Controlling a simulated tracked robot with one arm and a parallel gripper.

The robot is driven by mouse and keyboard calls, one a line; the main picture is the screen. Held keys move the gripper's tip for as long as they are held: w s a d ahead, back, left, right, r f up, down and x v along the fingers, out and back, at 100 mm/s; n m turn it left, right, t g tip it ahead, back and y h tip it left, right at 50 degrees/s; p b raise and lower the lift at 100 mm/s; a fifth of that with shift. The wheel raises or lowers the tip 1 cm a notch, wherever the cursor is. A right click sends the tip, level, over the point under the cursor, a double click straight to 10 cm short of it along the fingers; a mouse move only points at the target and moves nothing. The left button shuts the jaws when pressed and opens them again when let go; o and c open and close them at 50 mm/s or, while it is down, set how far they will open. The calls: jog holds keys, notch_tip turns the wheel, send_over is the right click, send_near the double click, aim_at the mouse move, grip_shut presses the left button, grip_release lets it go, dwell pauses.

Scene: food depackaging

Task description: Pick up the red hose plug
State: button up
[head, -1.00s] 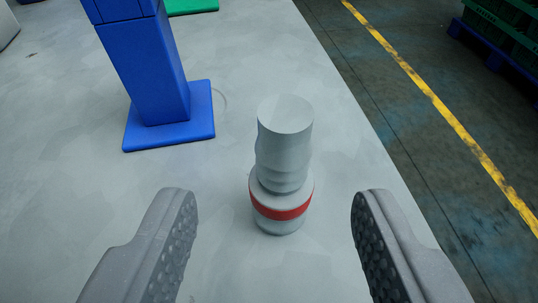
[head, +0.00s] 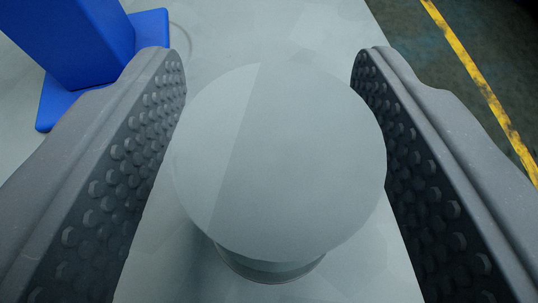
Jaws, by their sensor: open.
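The hose plug (head: 280,160) is a grey, round-topped piece standing upright on the pale grey surface. In the head view its flat top fills the middle of the picture and hides most of its body. Its red band, seen in the earlier frame, is hidden now. My gripper (head: 270,55) is open, with one studded finger on each side of the plug. The top lies close to both fingers in the picture; I cannot tell whether either touches it.
A blue post on a blue base plate (head: 152,32) stands at the upper left, partly behind my left finger. The pale surface (head: 310,30) ends on the right, with a dark floor and a yellow line (head: 470,70) beyond.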

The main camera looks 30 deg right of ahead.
grip_shut()
jog(key=shift+r, duration=0.2)
